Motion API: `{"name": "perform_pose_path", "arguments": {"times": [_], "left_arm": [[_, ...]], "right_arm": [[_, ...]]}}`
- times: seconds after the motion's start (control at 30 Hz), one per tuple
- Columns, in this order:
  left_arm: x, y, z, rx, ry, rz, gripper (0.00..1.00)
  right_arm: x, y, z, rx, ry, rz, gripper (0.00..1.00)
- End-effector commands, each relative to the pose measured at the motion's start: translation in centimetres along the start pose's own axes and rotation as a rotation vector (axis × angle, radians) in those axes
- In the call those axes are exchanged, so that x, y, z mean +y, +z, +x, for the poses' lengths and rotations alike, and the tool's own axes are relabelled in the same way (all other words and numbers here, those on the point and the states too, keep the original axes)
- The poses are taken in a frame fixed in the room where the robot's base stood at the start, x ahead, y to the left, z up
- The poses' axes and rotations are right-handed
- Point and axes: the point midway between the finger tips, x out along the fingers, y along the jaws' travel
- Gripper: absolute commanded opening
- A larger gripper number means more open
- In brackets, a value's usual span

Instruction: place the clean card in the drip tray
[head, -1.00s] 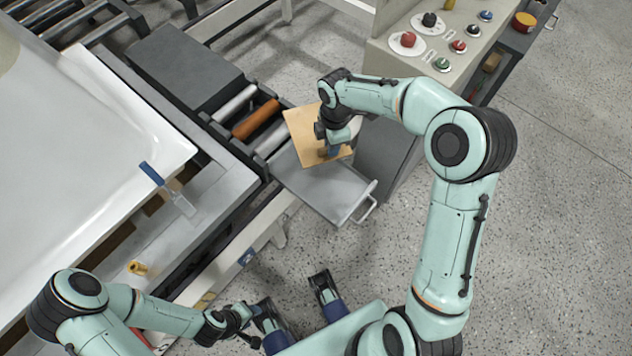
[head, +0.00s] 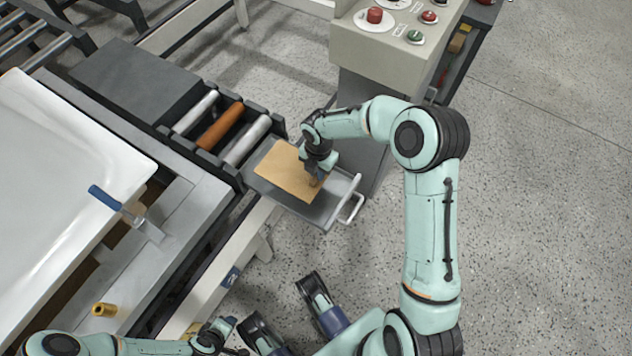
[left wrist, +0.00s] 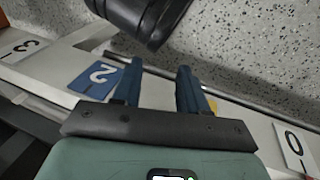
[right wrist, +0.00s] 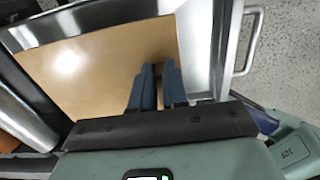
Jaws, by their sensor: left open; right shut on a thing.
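The tan card (head: 287,172) is over the grey drip tray (head: 262,188), inside the outline of its rim in the head view. I cannot tell whether the card touches the tray floor. My right gripper (head: 317,182) is shut on the card's near right part; the right wrist view shows its blue fingers (right wrist: 158,72) together at the card (right wrist: 95,62). The tray's metal rim (right wrist: 228,45) shows beside the card there. My left gripper (left wrist: 152,75) is open and empty, low beside the machine frame, away from the card.
Rollers (head: 220,126) adjoin the tray at its left. The tray's handle (head: 350,208) sticks out at right. A control box with buttons (head: 375,15) stands behind. A blue-handled scraper (head: 118,205) lies at the white tub shell's (head: 60,160) edge, with a brass piece (head: 103,309) nearer.

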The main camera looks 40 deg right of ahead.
Motion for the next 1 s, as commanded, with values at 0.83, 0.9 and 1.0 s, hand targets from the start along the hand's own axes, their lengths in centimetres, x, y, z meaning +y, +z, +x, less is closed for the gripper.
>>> {"name": "perform_pose_path", "arguments": {"times": [0.83,0.9,1.0], "left_arm": [[-1.1,-1.8,2.2,0.053,-0.013,-0.01,0.43],[-1.2,-1.7,2.3,0.048,-0.015,-0.011,0.43],[-1.3,-1.6,2.3,0.045,-0.016,-0.011,0.43]], "right_arm": [[0.0,0.0,6.2,-0.001,0.001,0.001,0.0],[0.0,0.0,6.5,-0.001,0.001,0.001,0.0],[0.0,0.0,6.5,-0.001,0.001,0.001,0.37]]}}
